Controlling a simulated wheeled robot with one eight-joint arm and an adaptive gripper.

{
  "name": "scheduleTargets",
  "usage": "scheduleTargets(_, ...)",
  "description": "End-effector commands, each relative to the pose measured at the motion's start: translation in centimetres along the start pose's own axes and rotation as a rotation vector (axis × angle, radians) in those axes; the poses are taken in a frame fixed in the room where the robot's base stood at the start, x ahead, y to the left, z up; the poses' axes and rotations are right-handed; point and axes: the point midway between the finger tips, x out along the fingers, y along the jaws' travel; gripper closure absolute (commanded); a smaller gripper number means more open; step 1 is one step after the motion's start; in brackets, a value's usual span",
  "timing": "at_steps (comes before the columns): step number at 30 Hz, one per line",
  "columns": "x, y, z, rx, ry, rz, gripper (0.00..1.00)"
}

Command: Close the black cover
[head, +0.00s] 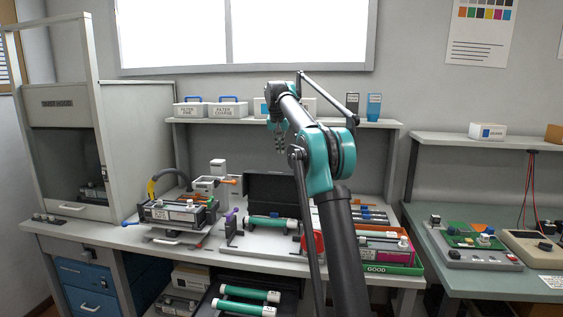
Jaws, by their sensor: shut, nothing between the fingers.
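A black cover (272,188) stands upright, raised at the back of a light tray-like station (260,240) at the middle of the bench. A teal roller with white ends (271,223) lies in front of it. My gripper (280,149) is in the air above the cover, in front of the back shelf, and points down. It is shut and empty, apart from the cover. My own arm crosses the picture on the right and hides the right end of the cover and part of the station.
A cartridge on a stand (178,213) and a grey-white device (216,183) are left of the station. A green tray marked GOOD (378,268) is at right. A shelf (230,120) with boxes runs behind. A dark rack (243,300) with teal rollers is below.

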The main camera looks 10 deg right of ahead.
Motion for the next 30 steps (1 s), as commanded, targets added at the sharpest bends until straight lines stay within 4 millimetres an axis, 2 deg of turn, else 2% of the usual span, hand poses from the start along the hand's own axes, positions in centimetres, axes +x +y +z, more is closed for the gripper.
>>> scheduleTargets(5, 2.5, 0.1, 0.0, 0.001, 0.0, 0.0, 1.0)
scheduleTargets(16, 9.8, 0.0, 0.0, 0.0, 0.0, 0.0, 1.0)
scheduleTargets(24, 8.6, 0.0, 2.9, -0.001, 0.0, 0.0, 1.0)
scheduleTargets(30, 8.3, 0.0, 3.8, -0.001, 0.0, 0.0, 1.0)
